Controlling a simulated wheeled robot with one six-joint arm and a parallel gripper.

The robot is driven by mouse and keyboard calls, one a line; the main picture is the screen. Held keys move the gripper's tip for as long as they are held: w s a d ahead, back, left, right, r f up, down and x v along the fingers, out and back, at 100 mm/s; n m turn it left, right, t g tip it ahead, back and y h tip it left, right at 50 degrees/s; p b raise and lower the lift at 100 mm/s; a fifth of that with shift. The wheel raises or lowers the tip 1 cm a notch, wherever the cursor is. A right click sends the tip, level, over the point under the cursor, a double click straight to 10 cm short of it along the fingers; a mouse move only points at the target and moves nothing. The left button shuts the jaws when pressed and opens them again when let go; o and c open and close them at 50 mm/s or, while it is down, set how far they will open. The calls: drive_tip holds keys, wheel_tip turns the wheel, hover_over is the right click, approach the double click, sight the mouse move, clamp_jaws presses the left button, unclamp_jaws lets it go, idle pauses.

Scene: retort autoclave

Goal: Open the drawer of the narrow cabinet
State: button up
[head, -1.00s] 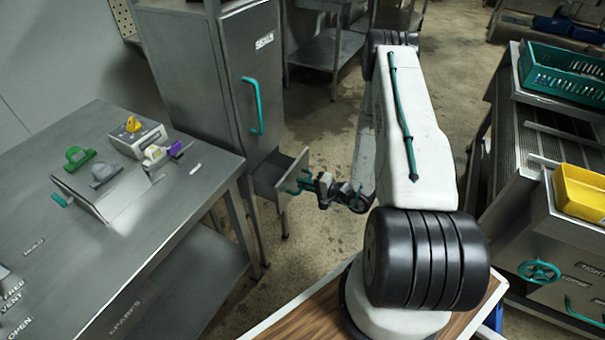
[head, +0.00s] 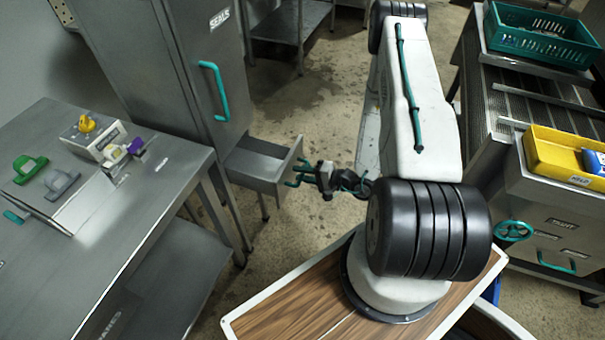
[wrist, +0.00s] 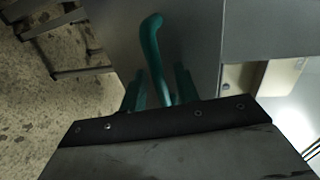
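The narrow grey cabinet (head: 195,70), marked SEALS, stands behind the steel table. Its drawer (head: 258,166) sticks well out, and the open top shows. Above the drawer is a teal door handle (head: 214,91). My gripper (head: 308,175) is at the drawer's front, level with it. In the wrist view, the teal drawer handle (wrist: 152,45) runs between the two teal fingers of my gripper (wrist: 160,88), one close on each side. The fingers look closed around the handle, though their contact surfaces are partly hidden by the dark gripper body.
A steel table (head: 165,185) at left carries a white box with a yellow knob (head: 87,123) and green and grey handles. At right, a bench holds a green crate (head: 540,40) and a yellow bin (head: 560,160). Floor around the drawer is clear.

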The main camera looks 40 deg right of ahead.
drive_tip(key=shift+s, duration=0.1)
drive_tip(key=v, duration=0.7)
drive_tip(key=shift+s+d, duration=0.2)
drive_tip(key=shift+s, duration=0.1)
drive_tip(key=shift+r, duration=0.1)
idle(0.4)
